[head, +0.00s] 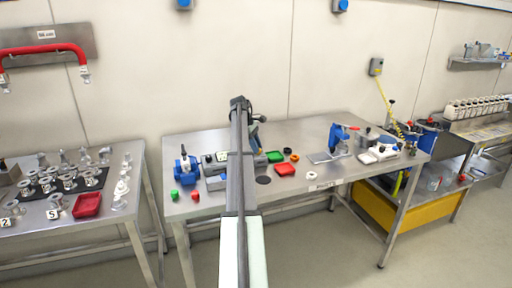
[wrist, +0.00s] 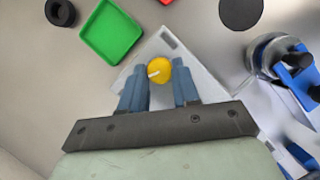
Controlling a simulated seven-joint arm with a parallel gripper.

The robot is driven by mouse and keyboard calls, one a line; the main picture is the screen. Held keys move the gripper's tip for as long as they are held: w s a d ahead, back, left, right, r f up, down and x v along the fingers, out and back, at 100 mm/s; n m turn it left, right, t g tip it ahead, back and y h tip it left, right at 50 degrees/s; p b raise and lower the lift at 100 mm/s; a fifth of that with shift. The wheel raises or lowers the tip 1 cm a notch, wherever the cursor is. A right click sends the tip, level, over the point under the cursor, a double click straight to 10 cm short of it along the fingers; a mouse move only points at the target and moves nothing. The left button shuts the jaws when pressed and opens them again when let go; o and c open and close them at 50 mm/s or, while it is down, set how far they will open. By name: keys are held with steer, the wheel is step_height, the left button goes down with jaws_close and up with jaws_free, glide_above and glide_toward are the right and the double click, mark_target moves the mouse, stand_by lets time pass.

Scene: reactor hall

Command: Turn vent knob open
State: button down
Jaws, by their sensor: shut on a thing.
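The vent knob (wrist: 159,70) is a small round yellow knob with a pale mark across it. It sits on a light grey plate (wrist: 203,63) in the wrist view. My gripper (wrist: 160,77) has its two blue fingers on either side of the knob and is shut on it. Exact finger contact is hard to make out in this small view. In the head view my own arm covers the knob.
A green tray (wrist: 111,32) and a black ring (wrist: 60,12) lie left of the knob in the wrist view. A black disc (wrist: 241,11) lies above right.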

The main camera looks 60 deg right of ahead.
steer(key=m, duration=0.1)
steer(key=m+y, duration=0.1)
steer(key=m, duration=0.2)
steer(key=shift+d+m+y, duration=0.25)
steer(key=shift+m+y, duration=0.15)
steer(key=shift+f, duration=0.1)
stand_by(0.3)
steer(key=c, duration=0.8)
jaws_free()
